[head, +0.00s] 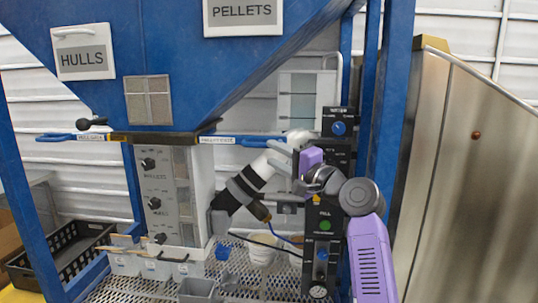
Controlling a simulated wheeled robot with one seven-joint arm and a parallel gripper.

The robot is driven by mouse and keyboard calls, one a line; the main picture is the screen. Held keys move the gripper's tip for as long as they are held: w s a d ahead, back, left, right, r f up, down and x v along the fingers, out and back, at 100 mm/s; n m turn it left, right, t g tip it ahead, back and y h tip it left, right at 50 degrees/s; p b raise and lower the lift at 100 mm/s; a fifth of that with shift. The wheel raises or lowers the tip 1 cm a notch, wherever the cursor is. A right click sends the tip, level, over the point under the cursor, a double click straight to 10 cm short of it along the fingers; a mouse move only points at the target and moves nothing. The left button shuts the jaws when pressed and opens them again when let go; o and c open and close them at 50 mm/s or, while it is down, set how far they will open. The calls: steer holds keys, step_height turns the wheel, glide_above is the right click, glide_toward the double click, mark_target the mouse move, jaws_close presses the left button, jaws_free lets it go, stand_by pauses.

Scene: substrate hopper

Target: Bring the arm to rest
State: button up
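My arm, with purple and grey links, comes up from the lower right and bends over in front of the machine's control column. A white section with dark bands slopes down to the left from the bend. My gripper (219,222) appears to be at its lower end, beside the grey control panel (160,195) and above the mesh deck. Its fingers are small and dark, so I cannot tell whether they are open or shut, or whether they hold anything. The arm is bent, not folded against my body.
The blue hopper (180,40) bears HULLS (82,52) and PELLETS (243,15) signs. Blue-handled slides (56,137) cross below. White bins (157,267), a grey bin (196,291) and a white cup (262,251) stand on the mesh deck. A black crate (70,250) lies left; a metal panel (470,180) stands right.

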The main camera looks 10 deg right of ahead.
steer(key=shift+s, duration=0.15)
steer(key=shift+d, duration=0.1)
steer(key=s+d+n+t+h, duration=0.1)
steer(key=s+d+t+h, duration=0.25)
steer(key=d+h, duration=0.2)
steer(key=s+d+f+n+h, duration=0.3)
steer(key=s+f+n+h, duration=0.15)
steer(key=s+f, duration=1.45)
steer(key=s+a+f+n+g, duration=0.1)
steer(key=s+f, duration=0.3)
steer(key=s, duration=0.9)
steer(key=s+a+f+n+g, duration=0.2)
steer(key=s+f, duration=0.3)
steer(key=s, duration=0.8)
steer(key=s+a+f+n+g, duration=0.1)
steer(key=s+f, duration=0.4)
steer(key=s, duration=0.8)
steer(key=shift+s+a+n+g+y, duration=0.15)
steer(key=shift+a+n+g+y, duration=0.25)
steer(key=shift+n+g, duration=0.5)
